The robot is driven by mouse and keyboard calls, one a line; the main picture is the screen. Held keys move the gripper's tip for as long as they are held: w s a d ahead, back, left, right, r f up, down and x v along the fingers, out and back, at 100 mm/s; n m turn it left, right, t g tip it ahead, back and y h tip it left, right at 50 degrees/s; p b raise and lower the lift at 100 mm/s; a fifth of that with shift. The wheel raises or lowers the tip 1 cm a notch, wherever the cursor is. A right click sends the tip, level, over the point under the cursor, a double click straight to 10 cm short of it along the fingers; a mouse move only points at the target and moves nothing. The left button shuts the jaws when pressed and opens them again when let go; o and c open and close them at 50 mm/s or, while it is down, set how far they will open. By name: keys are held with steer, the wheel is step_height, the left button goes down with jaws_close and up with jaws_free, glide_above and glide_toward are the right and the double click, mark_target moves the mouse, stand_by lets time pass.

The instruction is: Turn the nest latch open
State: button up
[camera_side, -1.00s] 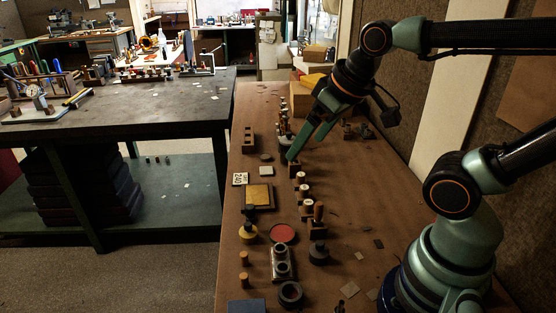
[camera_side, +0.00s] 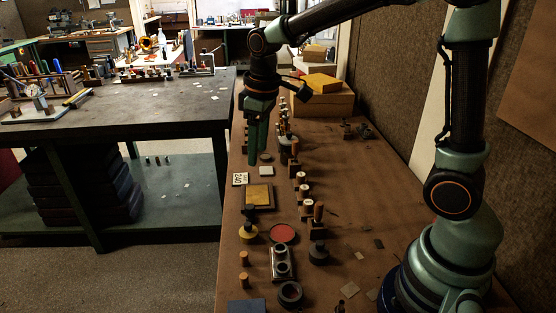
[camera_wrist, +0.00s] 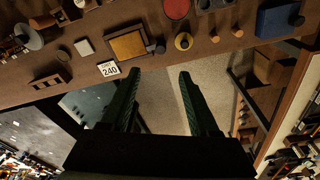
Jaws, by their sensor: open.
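No part is clearly recognisable as the nest latch. A dark-framed tray with a yellow pad (camera_side: 258,196) lies on the bench and also shows in the wrist view (camera_wrist: 128,45). A dark round knob (camera_wrist: 160,47) sits at its right edge there; I cannot tell if this is the latch. My gripper (camera_side: 258,163) points down above the bench's left side, behind the tray. In the wrist view my gripper (camera_wrist: 159,74) is open with nothing between its fingers, and its tips appear over the floor just past the bench edge.
A white "240" card (camera_wrist: 108,69) lies near the bench edge. A red disc (camera_side: 283,233), a two-ring metal block (camera_side: 281,263) and a row of small handled tools (camera_side: 301,180) stand nearby. A wooden box (camera_side: 322,100) is at the back. The bench's right side is mostly clear.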

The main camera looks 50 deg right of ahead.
steer(key=n+g, duration=0.1)
glide_toward(250, 206)
step_height(250, 206, down, 9)
steer(key=shift+w+r, duration=0.1)
steer(key=shift+r, duration=0.05)
stand_by(0.4)
steer(key=shift+c, duration=0.3)
jaws_close()
